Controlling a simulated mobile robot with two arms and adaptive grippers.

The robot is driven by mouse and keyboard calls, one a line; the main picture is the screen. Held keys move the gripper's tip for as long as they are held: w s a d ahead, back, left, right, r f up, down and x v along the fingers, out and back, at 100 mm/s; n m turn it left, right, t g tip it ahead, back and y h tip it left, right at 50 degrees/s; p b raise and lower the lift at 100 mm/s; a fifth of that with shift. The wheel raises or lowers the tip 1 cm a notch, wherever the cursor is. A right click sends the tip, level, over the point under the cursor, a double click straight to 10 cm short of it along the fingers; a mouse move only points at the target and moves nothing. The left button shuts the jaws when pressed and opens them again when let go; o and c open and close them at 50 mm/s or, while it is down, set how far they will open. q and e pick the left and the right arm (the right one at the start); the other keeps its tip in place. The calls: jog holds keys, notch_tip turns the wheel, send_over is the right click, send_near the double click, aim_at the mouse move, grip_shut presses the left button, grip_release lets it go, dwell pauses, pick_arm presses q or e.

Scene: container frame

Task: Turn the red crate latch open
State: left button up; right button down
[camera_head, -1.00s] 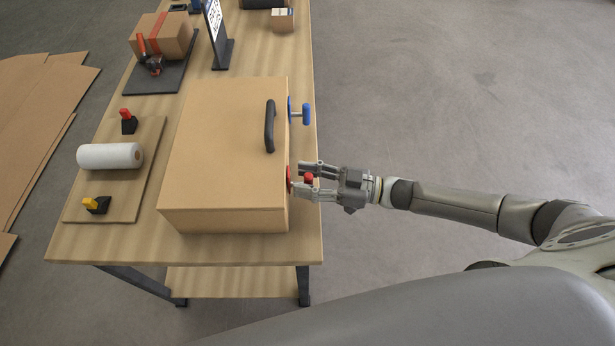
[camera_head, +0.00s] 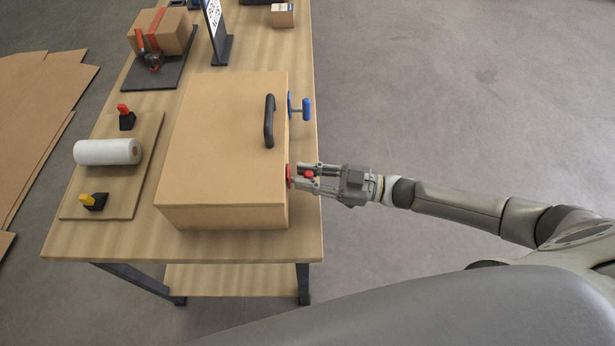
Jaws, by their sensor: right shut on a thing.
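The large tan crate (camera_head: 215,140) stands on the wooden table, with a black handle (camera_head: 269,121) near its right edge. The red latch (camera_head: 289,176) is on the crate's right side, close to the front corner; its round red base shows at the wall. My right gripper (camera_head: 305,176) reaches in from the right and is shut on the red latch's knob, which shows between its fingers. The fingers hide part of the latch, so its exact turn is hard to see. A blue latch (camera_head: 303,108) sits farther back on the same side. My left gripper is not in view.
The wooden table (camera_head: 110,240) also bears a board (camera_head: 140,172) with a white roll (camera_head: 107,152) and red and yellow clamps. A taped box (camera_head: 160,32) and a sign (camera_head: 216,30) stand behind. Floor right of the table is clear.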

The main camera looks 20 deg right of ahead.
jog(key=n+b, duration=0.2)
jog(key=n, duration=0.1)
jog(key=n+b, duration=0.1)
jog(key=shift+s+f+n+y+b, duration=0.15)
jog(key=shift+f+n+y+b, duration=0.15)
jog(key=shift+y+b, duration=0.1)
jog(key=n+b, duration=0.3)
jog(key=n+g+y+b, duration=0.1)
jog(key=n+b, duration=0.2)
jog(key=n, duration=0.1)
jog(key=n+b, duration=0.3)
jog(key=shift+s+a+f+g+y, duration=0.1)
jog(key=shift+s+f+g+y, duration=0.2)
jog(key=shift+f+g+y, duration=0.1)
jog(key=shift+r+n+g+y+b, duration=0.15)
jog(key=shift+n+g+y+b, duration=0.25)
jog(key=shift+n+b, duration=1.25)
jog(key=shift+n, duration=0.25)
jog(key=c, duration=1.4)
grip_release()
jog(key=shift+o, duration=0.4)
jog(key=shift+s, duration=0.1)
